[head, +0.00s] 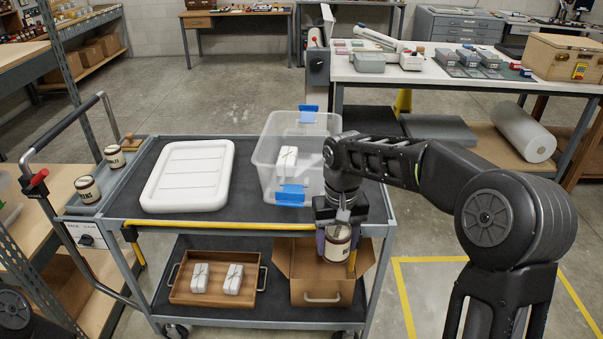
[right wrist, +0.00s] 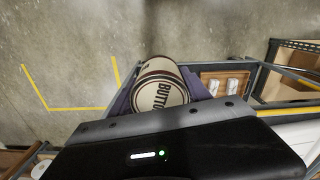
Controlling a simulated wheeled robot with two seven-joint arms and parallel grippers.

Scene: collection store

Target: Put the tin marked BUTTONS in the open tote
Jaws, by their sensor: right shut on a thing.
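My right gripper (head: 338,232) is shut on a cream tin with dark brown bands (head: 337,246). In the right wrist view the tin (right wrist: 162,88) shows the letters "BUTTO", the rest hidden by the gripper. The gripper holds it at the cart's front right edge, in front of the open tote. The open tote (head: 265,173) is clear plastic with blue latches and stands on the cart's top deck. White wrapped packets (head: 287,160) are in it. My left gripper is out of view.
A white lid (head: 188,176) lies left of the tote on the cart (head: 240,214). Two similar tins (head: 115,156) (head: 88,190) stand on a side tray at the left. Below are a wooden tray (head: 185,285) and an open cardboard box (head: 300,290). A white table (head: 450,79) stands behind.

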